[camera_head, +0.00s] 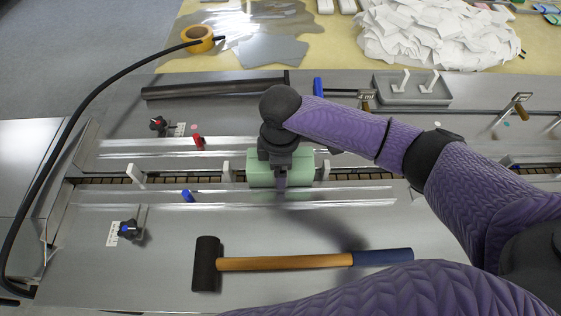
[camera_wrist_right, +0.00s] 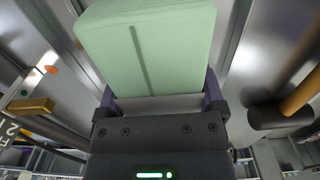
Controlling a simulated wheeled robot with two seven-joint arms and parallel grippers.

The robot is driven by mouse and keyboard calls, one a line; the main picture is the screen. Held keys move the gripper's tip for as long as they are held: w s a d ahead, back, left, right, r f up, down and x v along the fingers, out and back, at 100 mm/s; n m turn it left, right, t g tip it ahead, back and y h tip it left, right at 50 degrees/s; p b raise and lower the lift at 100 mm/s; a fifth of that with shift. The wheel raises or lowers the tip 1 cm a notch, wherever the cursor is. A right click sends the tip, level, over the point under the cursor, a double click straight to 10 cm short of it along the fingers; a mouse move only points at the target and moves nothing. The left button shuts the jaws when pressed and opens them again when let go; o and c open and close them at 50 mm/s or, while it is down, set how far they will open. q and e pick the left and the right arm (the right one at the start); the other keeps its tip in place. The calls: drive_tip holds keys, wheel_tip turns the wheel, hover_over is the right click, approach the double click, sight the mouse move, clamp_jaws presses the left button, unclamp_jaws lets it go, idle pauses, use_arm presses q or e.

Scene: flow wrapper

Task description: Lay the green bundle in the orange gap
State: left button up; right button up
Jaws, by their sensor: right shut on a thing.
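The green bundle (camera_head: 303,166) is a pale green block over the chain channel (camera_head: 100,180). In the head view it lies between two white upright pushers, one at its left (camera_head: 228,172) and one at its right (camera_head: 325,171). My right gripper (camera_head: 280,176) points down and is shut on the bundle. In the right wrist view the bundle (camera_wrist_right: 150,45) fills the space between the fingers. I cannot tell whether it touches the channel floor. No gap marked orange is clear; an orange dot (camera_wrist_right: 51,69) shows in the right wrist view. My left gripper is out of view.
A mallet (camera_head: 290,261) lies on the near plate. A dark bar (camera_head: 215,88) lies on the far side. Another white pusher (camera_head: 136,174) stands farther left. Blue, red and black knobs flank the channel. A grey tray (camera_head: 412,88) stands at the back right.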

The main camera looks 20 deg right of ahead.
drive_tip(key=shift+f, duration=0.1)
drive_tip(key=o, duration=1)
drive_tip(key=shift+c, duration=0.2)
wheel_tip(320, 180, up, 9)
drive_tip(key=p, duration=0.3)
drive_tip(key=shift+r+p, duration=0.2)
drive_tip(key=shift+p, duration=0.1)
drive_tip(key=shift+r, duration=0.25)
